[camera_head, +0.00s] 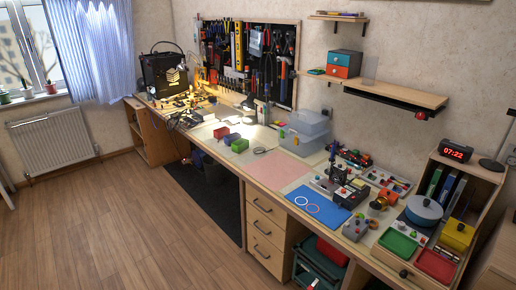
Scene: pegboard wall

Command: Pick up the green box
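A small green box (240,145) sits on the long workbench (290,175), left of the clear plastic storage box. Another small green box (231,138) appears right behind it, and a red box (221,131) stands at the back of this short row. They are small in the view, so I cannot tell whether they touch. Neither of my grippers is in view, and no arm shows near the boxes.
A clear storage box (305,128) stands right of the small boxes. A pink mat (279,164) lies bare in front. A blue mat (318,208), a green tray (399,243) and a red tray (436,265) are nearer. Wooden floor (130,220) is open at left.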

